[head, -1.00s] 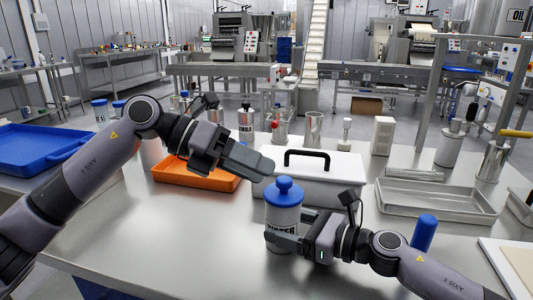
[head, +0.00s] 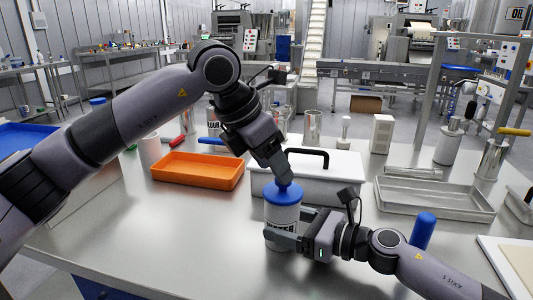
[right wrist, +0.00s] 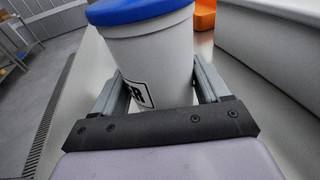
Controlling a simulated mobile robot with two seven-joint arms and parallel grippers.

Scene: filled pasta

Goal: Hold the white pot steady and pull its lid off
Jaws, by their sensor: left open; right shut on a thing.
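The white pot (head: 283,215) stands upright on the metal table, with dark lettering on its side. Its blue lid (head: 283,195) with a knob is seated on top. My right gripper (head: 285,238) is shut around the pot's lower body; in the right wrist view the fingers (right wrist: 163,90) press on either side of the white pot (right wrist: 150,55) below the blue lid (right wrist: 130,10). My left gripper (head: 283,178) points down from above, open, with its fingertips at the lid's knob. The knob is partly hidden behind the fingers.
A white box with a black handle (head: 320,180) stands right behind the pot. An orange tray (head: 198,170) lies to the left, a metal tray (head: 435,198) to the right. The front left of the table is clear.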

